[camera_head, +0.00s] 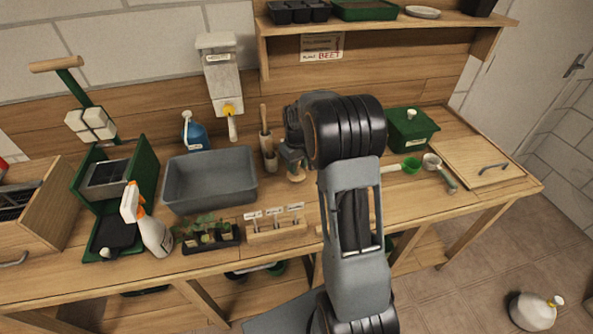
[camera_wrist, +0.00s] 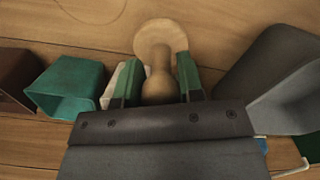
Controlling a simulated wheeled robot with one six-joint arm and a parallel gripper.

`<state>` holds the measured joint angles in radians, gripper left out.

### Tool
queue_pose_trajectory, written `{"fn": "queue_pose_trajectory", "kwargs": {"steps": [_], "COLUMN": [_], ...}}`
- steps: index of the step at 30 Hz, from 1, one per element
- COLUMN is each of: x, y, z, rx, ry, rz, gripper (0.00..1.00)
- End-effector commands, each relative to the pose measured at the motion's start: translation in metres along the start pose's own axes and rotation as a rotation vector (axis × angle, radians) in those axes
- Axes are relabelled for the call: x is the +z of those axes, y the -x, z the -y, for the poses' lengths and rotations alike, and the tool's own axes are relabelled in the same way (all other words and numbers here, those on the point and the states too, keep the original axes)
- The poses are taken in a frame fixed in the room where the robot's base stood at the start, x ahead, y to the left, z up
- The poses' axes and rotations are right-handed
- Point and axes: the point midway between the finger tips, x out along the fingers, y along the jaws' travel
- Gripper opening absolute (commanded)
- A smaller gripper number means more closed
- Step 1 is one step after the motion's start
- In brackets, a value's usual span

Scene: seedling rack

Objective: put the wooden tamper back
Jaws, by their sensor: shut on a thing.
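The wooden tamper (camera_wrist: 161,38) is pale turned wood with a round disc end and a narrower neck. In the wrist view, the two green-padded fingers of my gripper (camera_wrist: 157,78) are shut on its neck, with the disc beyond the fingertips. In the head view, my gripper (camera_head: 291,160) is over the back middle of the bench, and the tamper's disc (camera_head: 297,177) shows just below it. Whether the disc touches the bench is unclear. My arm hides part of the bench behind and right of it.
A grey tub (camera_head: 210,178) stands left of my gripper, with an upright wooden-handled tool (camera_head: 265,130) between them. A seedling tray (camera_head: 208,236) and a labelled wooden block (camera_head: 276,229) are in front. A green lidded box (camera_head: 411,130) and green scoop (camera_head: 411,165) lie right.

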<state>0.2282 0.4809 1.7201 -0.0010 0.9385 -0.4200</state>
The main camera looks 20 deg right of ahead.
Motion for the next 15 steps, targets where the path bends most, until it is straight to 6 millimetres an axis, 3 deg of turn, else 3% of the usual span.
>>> {"fn": "queue_pose_trajectory", "kwargs": {"steps": [9,15], "x": [-0.003,-0.003], "y": [-0.033,-0.034], "z": [0.001,0.001], "rx": [-0.001,0.000], "ry": [0.000,0.000], "rz": [0.002,0.000], "gripper": [0.16,0.16]}}
